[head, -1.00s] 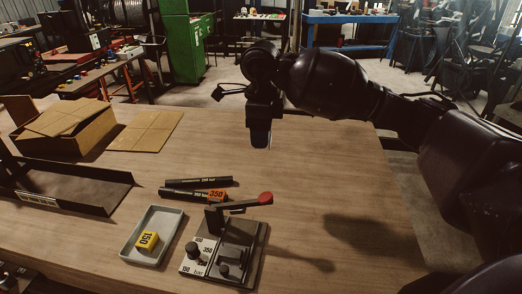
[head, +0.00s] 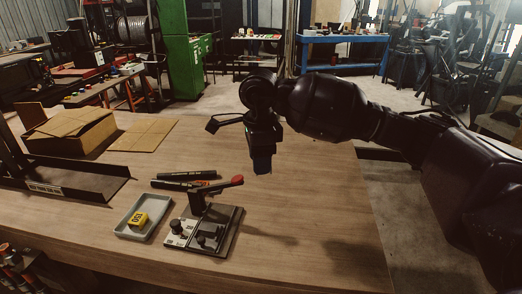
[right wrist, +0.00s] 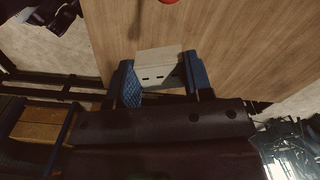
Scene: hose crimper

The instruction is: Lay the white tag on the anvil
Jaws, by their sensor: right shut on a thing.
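My right gripper (head: 262,165) hangs above the bench, behind and to the right of the crimper. In the right wrist view its blue fingers (right wrist: 159,75) are shut on the white tag (right wrist: 157,62), a pale flat piece with two small dark slots. The tag is not clear in the head view. The crimper (head: 228,238) stands on the bench with a dark base, a white dial panel and a red-tipped lever (head: 220,187). I cannot clearly pick out the anvil on it. My left gripper is not in view.
A grey tray (head: 128,229) with a yellow marked block (head: 139,220) sits left of the crimper. Black hoses (head: 180,176) lie behind it, partly covering an orange piece. A cardboard box (head: 70,133) and a dark rack (head: 75,190) stand left. The bench's right side is clear.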

